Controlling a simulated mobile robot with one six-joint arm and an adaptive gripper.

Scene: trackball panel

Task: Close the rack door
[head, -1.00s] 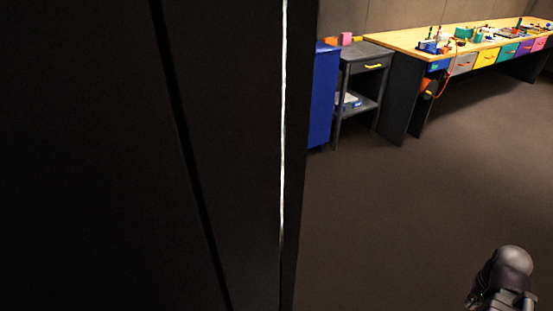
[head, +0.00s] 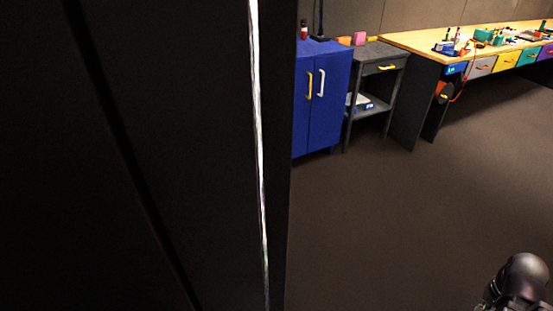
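A tall black panel (head: 190,150) fills the left side of the head view, very close to me. It looks like the rack or its door, but I cannot tell which part. A bright narrow vertical strip (head: 259,150) runs along it near its right edge. No handle or hinge shows, and I cannot tell how far the door stands open. A dark rounded part of my arm shows at the bottom right corner. My gripper's fingers are not in view.
A blue cabinet (head: 325,125) stands beyond the panel's edge. Beside it are a dark grey side table (head: 381,52) and a long wooden workbench (head: 420,43) with coloured drawers. The brown floor (head: 400,220) between panel and bench is clear.

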